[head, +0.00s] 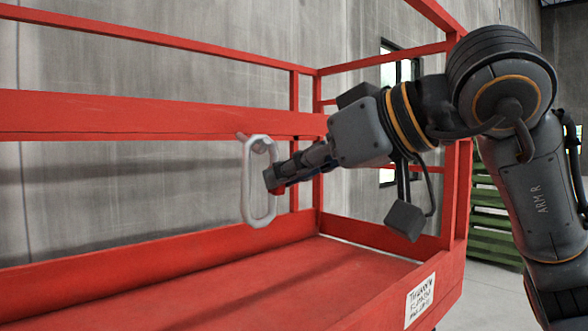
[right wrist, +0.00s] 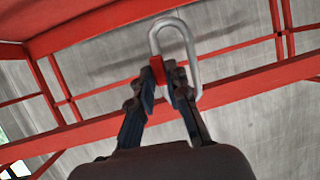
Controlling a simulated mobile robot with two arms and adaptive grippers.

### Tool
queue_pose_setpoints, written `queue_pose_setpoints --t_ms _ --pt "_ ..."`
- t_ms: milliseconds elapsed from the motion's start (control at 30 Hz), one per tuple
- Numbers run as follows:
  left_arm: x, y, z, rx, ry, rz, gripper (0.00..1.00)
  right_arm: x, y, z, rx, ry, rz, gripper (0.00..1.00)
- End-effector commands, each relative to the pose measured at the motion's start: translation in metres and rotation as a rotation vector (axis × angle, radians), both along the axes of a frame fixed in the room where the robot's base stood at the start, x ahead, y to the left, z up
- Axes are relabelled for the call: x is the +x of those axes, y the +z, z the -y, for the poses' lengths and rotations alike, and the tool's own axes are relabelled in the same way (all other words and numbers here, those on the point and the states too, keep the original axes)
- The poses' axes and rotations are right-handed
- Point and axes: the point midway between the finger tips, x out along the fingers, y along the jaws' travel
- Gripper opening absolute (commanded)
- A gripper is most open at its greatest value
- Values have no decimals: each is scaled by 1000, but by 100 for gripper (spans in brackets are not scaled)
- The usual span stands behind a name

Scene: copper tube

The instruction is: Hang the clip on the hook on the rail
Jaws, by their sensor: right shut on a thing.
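The clip (head: 246,190) is a long silver-grey oval ring, standing upright in front of the red rail (head: 120,115) in the head view. A small grey hook (head: 242,136) shows at the clip's top, close to the rail's lower part. I cannot tell whether the ring is around the hook or only in front of it. My right gripper (head: 273,179) comes in from the right and is shut on the clip's right side. In the right wrist view the clip (right wrist: 192,58) rises beyond the fingertips (right wrist: 165,75), with a red part between them. My left gripper is not in view.
The rail belongs to a red metal frame with posts, upper bars and a red floor (head: 200,290). A white label (head: 420,300) is on its front edge. A grey concrete wall (head: 180,60) stands behind. Green slatted stacks (head: 493,205) stand at the right.

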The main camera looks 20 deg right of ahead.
Motion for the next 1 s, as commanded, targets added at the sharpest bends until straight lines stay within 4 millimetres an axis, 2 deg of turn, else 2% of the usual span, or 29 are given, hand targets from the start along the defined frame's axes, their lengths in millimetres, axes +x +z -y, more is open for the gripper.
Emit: queue_pose_setpoints --t_ms 333,367,467,500,833,1000 --pt "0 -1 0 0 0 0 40 0 -3 0 -5 0 -5 0" --pt "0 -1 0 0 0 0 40 0 -3 0 -5 0 -5 19" --pt "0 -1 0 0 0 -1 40 0 -3 0 -5 0 -4 40" --pt "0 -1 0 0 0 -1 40 0 -3 0 -5 0 -4 42" --pt "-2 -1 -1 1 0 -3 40 -2 -1 1 -3 0 -3 42" --pt "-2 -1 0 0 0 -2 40 -21 9 11 -2 -1 1 42"
